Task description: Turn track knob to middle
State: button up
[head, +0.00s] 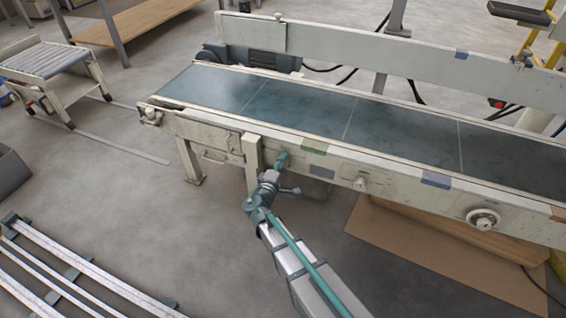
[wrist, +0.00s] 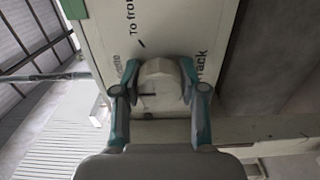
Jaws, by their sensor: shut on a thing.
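The track knob (wrist: 157,84) is a pale, rounded knob on the cream side panel of the conveyor, seen close up in the wrist view. A short dark line shows on its face, pointing to the left. Partly covered printing around it reads "To fron" above and "ack" on the right. My gripper (wrist: 159,76) has one teal-grey finger on each side of the knob and is shut on it. In the head view my gripper (head: 282,160) is at the front side panel, near the conveyor's left end, and hides the knob.
The conveyor (head: 340,118) has a dark belt running to the right. A small knob (head: 361,183) and a round handwheel (head: 483,218) sit further right on the same panel. A support leg (head: 253,165) stands just left of my gripper.

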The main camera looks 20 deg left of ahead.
jog(key=o, duration=1.2)
jog(key=shift+c, duration=0.2)
jog(key=shift+s, duration=0.1)
jog(key=s, duration=1.1)
jog(key=shift+s+a, duration=0.35)
jog(key=shift+s, duration=0.05)
